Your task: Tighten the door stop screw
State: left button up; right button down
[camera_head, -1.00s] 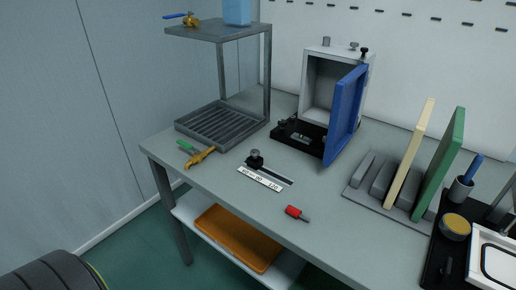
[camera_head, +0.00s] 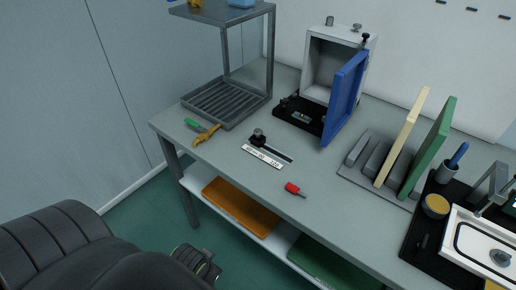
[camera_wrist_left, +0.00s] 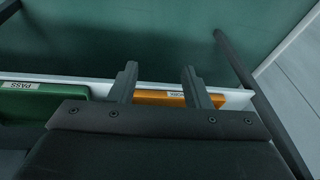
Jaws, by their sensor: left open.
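A white box (camera_head: 322,60) with an open blue door (camera_head: 345,98) stands at the back of the table on a black base (camera_head: 298,115). A small black knob (camera_head: 365,40) sits at the box's top right corner; I cannot tell whether it is the door stop screw. A short red-handled tool (camera_head: 293,188) lies near the table's front edge. A black knob (camera_head: 258,136) stands at a slot beside a white scale strip (camera_head: 262,157). My left gripper (camera_wrist_left: 159,69) is open and empty in the left wrist view, facing the lower shelf. My right gripper is out of view.
A grey rack (camera_head: 228,105) stands at the back left, with a yellow tool (camera_head: 207,135) and green tool (camera_head: 191,123) in front. Upright cream (camera_head: 402,138) and green (camera_head: 430,148) panels stand right. Orange (camera_head: 240,207) and green (camera_head: 325,262) trays lie below the tabletop.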

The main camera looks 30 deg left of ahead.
pick_arm(q)
jog(key=w+a+r+p+v, duration=0.1)
jog(key=w+p+v, duration=0.15)
jog(key=v, duration=1.25)
jog(key=w+d+r+n+t+h, duration=0.2)
jog(key=w+d+n+t+h, duration=0.2)
jog(key=w+n, duration=0.25)
jog(key=w+d+r+n+t+h, duration=0.2)
jog(key=w+d+n+t+h, duration=0.25)
jog(key=w, duration=0.25)
jog(key=n+t+y, duration=0.6)
jog(key=n+y, duration=0.4)
jog(key=n, duration=1.6)
send_near(256, 134)
jog(key=s, duration=0.6)
jog(key=shift+w+d+h+p, duration=0.2)
jog(key=shift+w+h+p, duration=0.1)
jog(key=shift+w, duration=0.25)
jog(key=w, duration=0.5)
jog(key=w+a, duration=0.1)
jog(key=w, duration=0.4)
jog(key=w+a, duration=0.1)
jog(key=w, duration=0.5)
jog(key=shift+a+f, duration=0.1)
jog(key=shift+a, duration=0.05)
jog(key=c, duration=0.9)
